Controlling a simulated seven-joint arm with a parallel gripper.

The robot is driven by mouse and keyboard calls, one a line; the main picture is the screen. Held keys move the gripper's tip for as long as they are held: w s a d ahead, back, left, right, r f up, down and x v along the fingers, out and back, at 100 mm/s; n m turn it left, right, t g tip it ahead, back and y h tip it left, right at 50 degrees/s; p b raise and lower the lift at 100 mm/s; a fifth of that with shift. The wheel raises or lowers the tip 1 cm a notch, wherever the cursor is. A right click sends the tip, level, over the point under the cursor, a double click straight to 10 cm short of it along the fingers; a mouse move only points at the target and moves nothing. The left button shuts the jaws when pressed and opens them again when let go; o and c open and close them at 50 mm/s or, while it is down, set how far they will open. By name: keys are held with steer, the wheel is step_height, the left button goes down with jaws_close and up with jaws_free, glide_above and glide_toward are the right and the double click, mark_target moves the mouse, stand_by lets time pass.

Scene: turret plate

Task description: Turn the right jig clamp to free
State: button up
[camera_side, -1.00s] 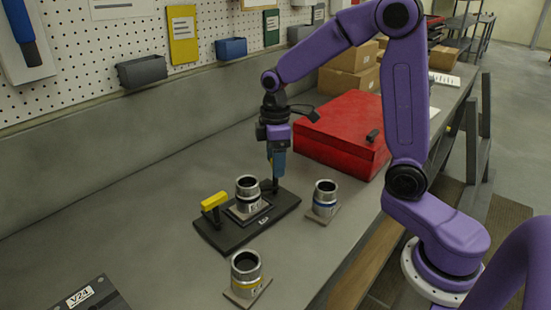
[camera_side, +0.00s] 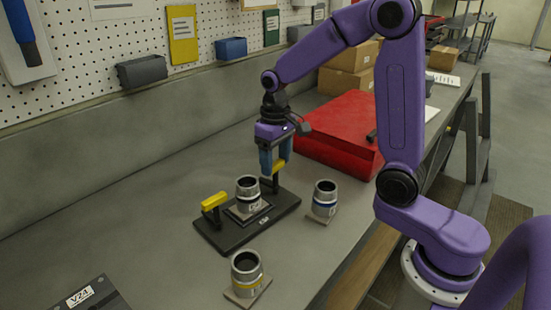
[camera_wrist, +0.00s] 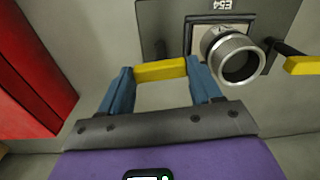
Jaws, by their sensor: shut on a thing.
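The right jig clamp's yellow handle (camera_wrist: 160,70) lies between my two blue fingers in the wrist view, one at each end. It also shows in the side view (camera_side: 278,168), at the far right end of the dark jig plate (camera_side: 228,236). My gripper (camera_side: 276,163) is shut on this handle from above; its fingers also show in the wrist view (camera_wrist: 163,83). The handle runs across the wrist picture, beside the seated part. A silver ring-topped part (camera_side: 248,190) sits in the middle of the plate. The left jig clamp (camera_side: 214,202) has a yellow handle too.
A red case (camera_side: 335,130) lies close behind my gripper.

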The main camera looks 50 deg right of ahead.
steer(key=shift+m, duration=0.6)
steer(key=o, duration=1.1)
steer(key=shift+c, duration=0.2)
step_height(320, 180, up, 18)
steer(key=shift+f, duration=0.25)
